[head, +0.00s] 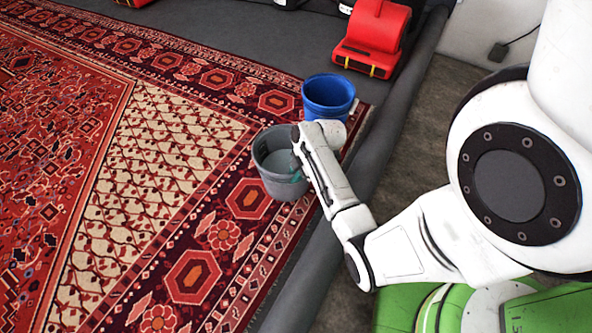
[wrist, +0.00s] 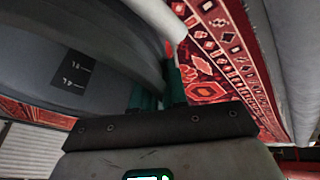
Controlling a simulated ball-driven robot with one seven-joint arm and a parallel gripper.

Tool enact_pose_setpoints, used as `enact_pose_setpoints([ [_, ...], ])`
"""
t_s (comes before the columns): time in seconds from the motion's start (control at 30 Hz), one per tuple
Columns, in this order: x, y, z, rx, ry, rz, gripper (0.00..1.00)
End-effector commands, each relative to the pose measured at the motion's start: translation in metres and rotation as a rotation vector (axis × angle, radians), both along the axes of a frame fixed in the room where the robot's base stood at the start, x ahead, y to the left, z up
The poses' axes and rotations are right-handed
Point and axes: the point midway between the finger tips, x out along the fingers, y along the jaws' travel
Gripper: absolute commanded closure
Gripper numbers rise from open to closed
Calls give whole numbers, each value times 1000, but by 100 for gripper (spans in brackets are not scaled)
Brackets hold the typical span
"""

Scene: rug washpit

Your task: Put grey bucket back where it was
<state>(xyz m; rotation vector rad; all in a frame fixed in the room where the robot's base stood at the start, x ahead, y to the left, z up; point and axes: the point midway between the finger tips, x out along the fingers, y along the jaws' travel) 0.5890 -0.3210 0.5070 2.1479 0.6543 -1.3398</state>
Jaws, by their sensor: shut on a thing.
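The grey bucket (head: 270,163) is upright at the right border of the patterned rug in the head view, beside the blue bucket (head: 327,95). My gripper (head: 298,166) is at the grey bucket's right rim, its fingers mostly hidden by my own arm. In the wrist view, the grey bucket's wall (wrist: 95,60) with printed marks fills the upper left. There my gripper's teal fingers (wrist: 158,92) are shut on the bucket's edge. I cannot tell whether the bucket's base touches the rug.
The red rug (head: 60,180) covers the left and middle of the floor. A red machine (head: 372,38) stands at the back right. A dark raised edge (head: 392,130) runs along the rug's right side. The rug left of the grey bucket is clear.

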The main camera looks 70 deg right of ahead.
Motion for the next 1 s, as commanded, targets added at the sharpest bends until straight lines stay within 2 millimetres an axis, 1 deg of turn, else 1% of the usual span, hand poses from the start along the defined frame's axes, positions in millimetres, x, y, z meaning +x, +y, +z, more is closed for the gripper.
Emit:
enact_pose_setpoints([
  [0.03,4,-5,2,-14,-12,2,100],
  [0.37,4,-5,0,-16,-13,3,100],
  [0.4,1,0,-5,-2,-2,2,85],
  [0.63,1,0,-5,-2,-2,2,63],
  [0.67,1,0,-5,-2,-2,2,62],
  [0.87,1,0,-4,-2,-2,2,62],
  [1.0,-2,-1,3,-2,-2,2,62],
])
